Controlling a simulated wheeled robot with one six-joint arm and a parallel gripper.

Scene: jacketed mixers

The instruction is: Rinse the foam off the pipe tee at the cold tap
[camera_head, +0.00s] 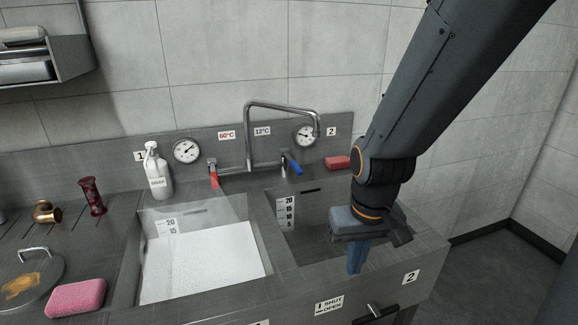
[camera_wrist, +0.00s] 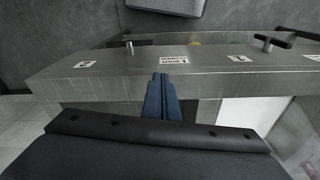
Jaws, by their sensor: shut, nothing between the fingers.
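My gripper (camera_head: 355,268) is shut and empty, its blue fingers pointing down at the front edge of the right basin (camera_head: 300,240). The closed fingers also show in the wrist view (camera_wrist: 161,82). The mixer tap (camera_head: 248,130) stands at the back wall, its spout reaching right over the right basin. Its red lever (camera_head: 213,178) is under the 60°C label and its blue lever (camera_head: 293,163) is right of the 12°C label. A small brass fitting (camera_head: 45,212) lies on the left drainer; I cannot tell whether it is the pipe tee. No foam shows on it.
The left basin (camera_head: 262,232) holds white foam or cloudy liquid. A red sponge (camera_head: 338,162) lies back right. A T-handle (camera_head: 375,309) sticks out in front.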

